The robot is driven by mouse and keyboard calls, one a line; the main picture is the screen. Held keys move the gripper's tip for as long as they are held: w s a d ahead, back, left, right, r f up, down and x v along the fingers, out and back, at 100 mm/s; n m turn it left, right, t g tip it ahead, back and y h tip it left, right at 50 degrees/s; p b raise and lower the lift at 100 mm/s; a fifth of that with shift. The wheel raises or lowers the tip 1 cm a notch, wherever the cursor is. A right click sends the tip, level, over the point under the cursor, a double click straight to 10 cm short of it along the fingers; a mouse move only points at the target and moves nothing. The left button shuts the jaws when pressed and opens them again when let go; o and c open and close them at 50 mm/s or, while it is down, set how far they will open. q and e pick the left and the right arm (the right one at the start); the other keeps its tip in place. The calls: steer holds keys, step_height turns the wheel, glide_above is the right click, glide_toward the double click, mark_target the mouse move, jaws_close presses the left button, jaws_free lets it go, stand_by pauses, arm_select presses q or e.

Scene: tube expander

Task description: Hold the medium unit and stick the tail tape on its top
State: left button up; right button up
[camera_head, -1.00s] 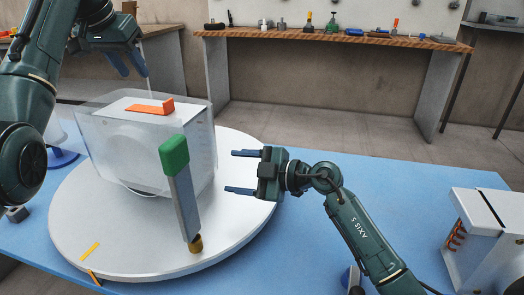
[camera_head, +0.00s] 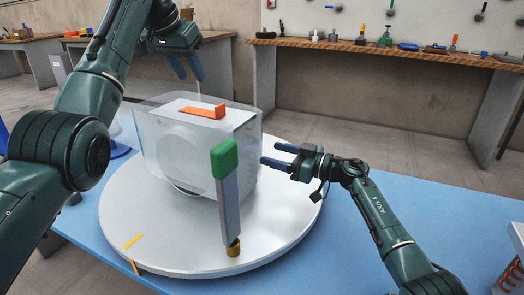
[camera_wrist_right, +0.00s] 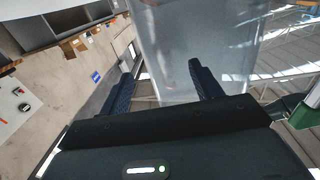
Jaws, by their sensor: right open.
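The medium unit, a frosted clear box (camera_head: 180,150) with a pale round shape inside, stands on the white turntable (camera_head: 150,250). An orange strip with a raised right end, apparently the tail tape (camera_head: 203,111), lies on its white top. My left gripper (camera_head: 188,72) is open, with empty, downward fingers behind and above the box. My right gripper (camera_head: 270,154) is open at the box's right side, its fingertips close to the edge. In the right wrist view the translucent box (camera_wrist_right: 190,40) lies ahead between the parted fingers (camera_wrist_right: 160,85); I cannot tell whether they touch it.
A green-topped grey post (camera_head: 228,195) with a brass foot stands on the turntable in front of the box. Yellow marks (camera_head: 133,241) lie at its front left. A tool bench (camera_head: 400,52) stands behind.

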mark_target(256, 149)
steer(key=shift+x, duration=2.7)
steer(key=shift+c, duration=0.3)
jaws_close()
steer(key=c, duration=0.7)
jaws_free()
steer(key=shift+c, duration=1.3)
